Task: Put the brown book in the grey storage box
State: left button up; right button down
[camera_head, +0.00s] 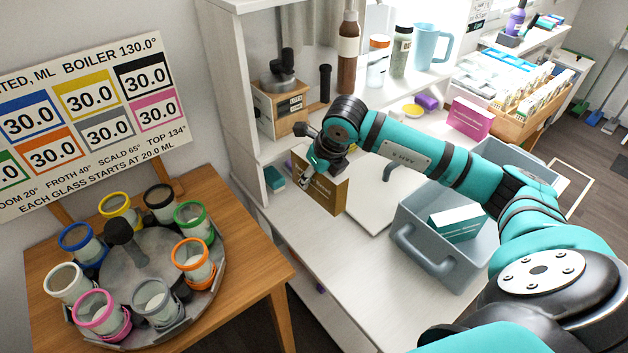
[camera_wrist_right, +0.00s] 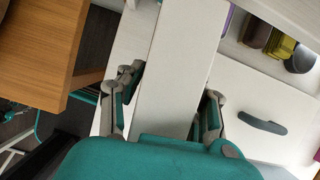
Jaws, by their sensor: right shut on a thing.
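The brown book (camera_head: 322,190) stands upright at the left edge of the white desk in the head view. My right gripper (camera_head: 318,172) is shut on its upper part and hides some of its cover. In the right wrist view my fingers (camera_wrist_right: 168,95) sit on either side of a pale block, which looks like the book's page edge. The grey storage box (camera_head: 424,254), with a handle on its front, stands to the right of the book, apart from it. A teal box (camera_head: 456,222) lies inside it. My left gripper is not in view.
A pale board (camera_head: 385,195) lies between the book and the storage box. A white shelf (camera_head: 240,110) rises at the left. A wooden table (camera_head: 255,262) with a carousel of cups stands left of the desk. A pink box (camera_head: 469,119) sits behind my arm.

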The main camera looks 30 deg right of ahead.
jog(key=c, duration=1.6)
grip_release()
grip_shut()
